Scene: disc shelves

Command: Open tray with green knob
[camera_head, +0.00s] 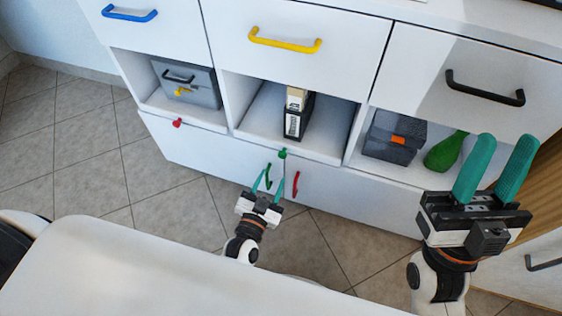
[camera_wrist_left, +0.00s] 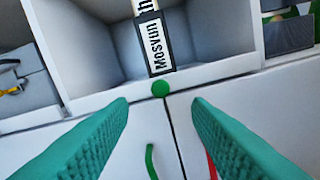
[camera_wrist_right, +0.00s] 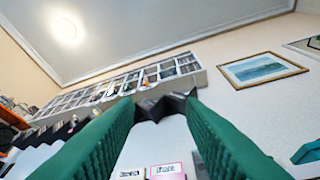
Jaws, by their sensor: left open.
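The green knob (camera_head: 282,153) sits on the front edge of the tray (camera_head: 253,123) in the middle open compartment. The tray looks pushed in flush and carries an upright dark box with a white label (camera_head: 293,120). In the left wrist view the knob (camera_wrist_left: 160,88) shows beyond my fingertips, about midway between them, with no contact visible. My left gripper (camera_head: 269,173) is open and empty, just below and in front of the knob. My right gripper (camera_head: 502,150) is open and empty, raised at the right, far from the knob.
Below the knob are doors with a green handle (camera_head: 267,177) and a red handle (camera_head: 296,184), close to my left fingers. A red knob (camera_head: 177,122) is on the left compartment's tray. A green bottle (camera_head: 445,152) and grey box (camera_head: 392,138) lie in the right compartment.

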